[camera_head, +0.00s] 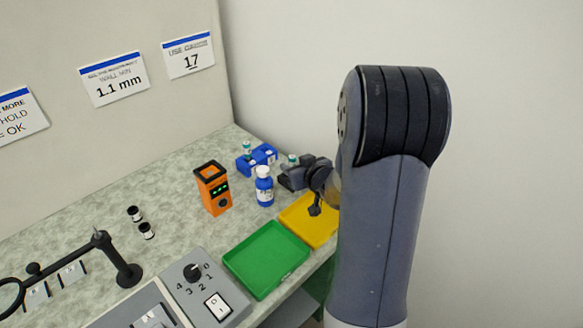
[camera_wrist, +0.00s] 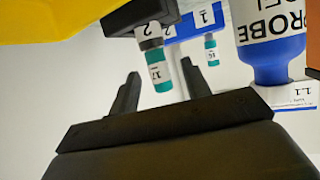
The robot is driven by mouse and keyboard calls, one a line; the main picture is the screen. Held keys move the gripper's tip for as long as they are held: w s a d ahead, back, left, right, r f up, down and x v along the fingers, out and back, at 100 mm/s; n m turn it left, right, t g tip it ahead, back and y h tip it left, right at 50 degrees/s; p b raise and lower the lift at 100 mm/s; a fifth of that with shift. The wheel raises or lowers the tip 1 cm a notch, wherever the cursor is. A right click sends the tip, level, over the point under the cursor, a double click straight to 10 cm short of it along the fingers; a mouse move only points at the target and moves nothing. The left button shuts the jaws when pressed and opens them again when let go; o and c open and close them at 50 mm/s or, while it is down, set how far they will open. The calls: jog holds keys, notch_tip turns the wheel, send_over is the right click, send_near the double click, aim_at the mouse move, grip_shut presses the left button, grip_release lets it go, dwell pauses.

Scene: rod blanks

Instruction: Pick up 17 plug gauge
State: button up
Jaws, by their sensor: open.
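A plug gauge (camera_wrist: 157,70) with teal and grey bands and a white label, seemingly 17, shows in the wrist view. It sits at a dark holder marked 2. My gripper (camera_wrist: 160,68) is open, with one finger on each side of this gauge in the picture; I cannot tell how far beyond the tips it is. A second teal gauge (camera_wrist: 211,50), its label seemingly 16, is at a blue holder (camera_wrist: 193,27) marked 1. In the head view my gripper (camera_head: 290,178) is just in front of one gauge (camera_head: 293,160); the other gauge (camera_head: 246,148) stands farther left.
A blue bottle (camera_head: 264,188) labelled PROBE stands close left of my gripper and also shows in the wrist view (camera_wrist: 270,45). A yellow tray (camera_head: 312,222) and a green tray (camera_head: 266,260) lie nearer. Wall signs read 17 and 1.1 mm.

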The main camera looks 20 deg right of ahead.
jog(key=x, duration=0.4)
jog(key=shift+w+f, duration=0.25)
jog(key=shift+f, duration=0.25)
jog(key=shift+c, duration=0.2)
grip_shut()
